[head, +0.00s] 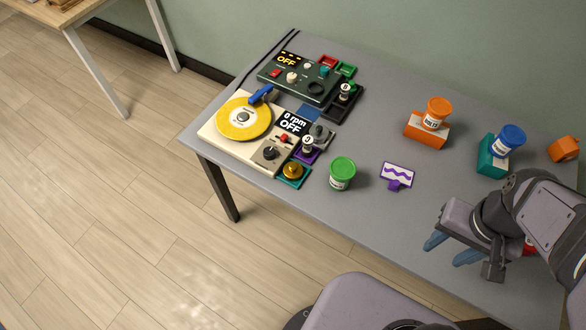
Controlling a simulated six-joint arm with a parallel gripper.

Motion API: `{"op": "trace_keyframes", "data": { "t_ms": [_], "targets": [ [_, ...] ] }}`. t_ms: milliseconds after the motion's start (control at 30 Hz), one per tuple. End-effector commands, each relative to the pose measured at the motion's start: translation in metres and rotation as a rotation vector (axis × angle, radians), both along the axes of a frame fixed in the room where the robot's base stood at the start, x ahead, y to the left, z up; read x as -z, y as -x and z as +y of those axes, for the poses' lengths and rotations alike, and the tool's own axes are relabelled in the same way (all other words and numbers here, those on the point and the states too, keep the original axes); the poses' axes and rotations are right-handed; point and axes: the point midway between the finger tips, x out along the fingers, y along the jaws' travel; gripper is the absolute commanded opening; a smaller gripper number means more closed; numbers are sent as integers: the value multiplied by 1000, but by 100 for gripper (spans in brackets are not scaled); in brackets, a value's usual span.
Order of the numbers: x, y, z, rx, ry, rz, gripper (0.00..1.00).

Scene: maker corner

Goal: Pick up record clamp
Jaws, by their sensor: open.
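The turntable (212,133) is cream with a yellow record (232,128) on its platter. A small grey round piece (243,117) sits at the record's centre. A round gold knob-like piece (293,170) rests on a teal square base (287,183) at the turntable's front right corner. Neither piece carries a readable name, so I cannot tell for sure which is the record clamp; the gold piece looks likely. My gripper (452,249) is open and empty at the right front of the table, with blue fingers apart. It is far to the right of both pieces.
A green-lidded jar (342,174) stands right of the gold piece. A purple wave-patterned sign (397,175) is farther right. Orange (437,113) and blue (508,140) jars stand farther back. A dark control box (297,84) sits behind the turntable. The grey table's (385,227) front strip is clear.

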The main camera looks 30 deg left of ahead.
Motion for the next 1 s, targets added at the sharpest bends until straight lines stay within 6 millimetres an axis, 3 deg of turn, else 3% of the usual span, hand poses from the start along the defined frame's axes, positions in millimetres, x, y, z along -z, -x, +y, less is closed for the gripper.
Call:
{"op": "trace_keyframes", "data": {
  "t_ms": [167, 467, 667, 867, 1000],
  "targets": [
    [-26, -1, 1, -9, 3, -4, 42],
    [-15, -15, 14, -367, 126, 84, 42],
    [-9, -37, 33, -742, 280, 159, 42],
    [-5, -75, 83, -1248, 543, 243, 42],
    [-6, -97, 138, -1576, 769, 283, 42]
  ]
}}
